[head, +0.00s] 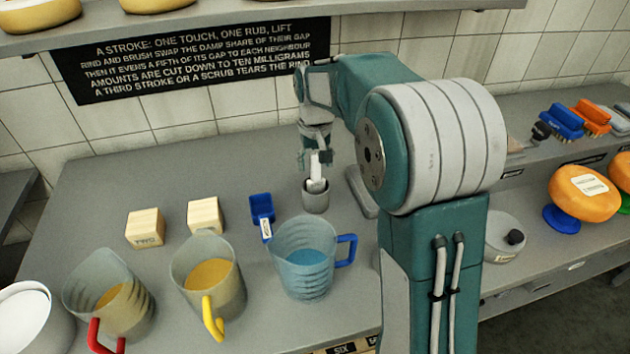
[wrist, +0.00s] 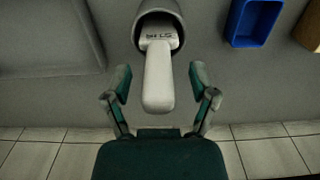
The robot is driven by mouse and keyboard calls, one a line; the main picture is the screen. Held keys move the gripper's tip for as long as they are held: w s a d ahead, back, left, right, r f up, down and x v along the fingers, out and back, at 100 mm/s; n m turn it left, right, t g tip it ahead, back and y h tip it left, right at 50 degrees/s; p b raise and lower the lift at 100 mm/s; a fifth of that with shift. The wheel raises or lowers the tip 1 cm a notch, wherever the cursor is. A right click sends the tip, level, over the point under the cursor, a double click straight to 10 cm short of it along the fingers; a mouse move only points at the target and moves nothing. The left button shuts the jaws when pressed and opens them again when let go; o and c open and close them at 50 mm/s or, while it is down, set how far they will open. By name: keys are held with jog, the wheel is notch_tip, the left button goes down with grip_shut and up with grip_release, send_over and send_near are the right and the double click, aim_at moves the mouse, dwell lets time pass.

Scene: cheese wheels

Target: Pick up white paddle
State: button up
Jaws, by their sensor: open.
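The white paddle (head: 317,176) stands in a small grey cup (head: 315,200) on the grey counter, its handle sticking up out of the cup. In the wrist view the paddle (wrist: 158,78) points toward me, with dark lettering near the mouth of the cup (wrist: 172,14). My gripper (head: 316,152) is above the cup at the handle's top. In the wrist view my gripper (wrist: 160,84) is open, one finger on each side of the handle with a gap on both sides. The paddle's lower end is hidden in the cup.
A blue scoop (head: 262,208) lies left of the cup. A blue-handled jug (head: 304,258), a yellow-handled jug (head: 208,276) and a red-handled jug (head: 108,292) stand in front. Wooden blocks (head: 146,228) sit at left. The lettered wall sign (head: 195,58) is behind.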

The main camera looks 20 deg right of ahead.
grip_shut()
jog(key=shift+r, duration=0.1)
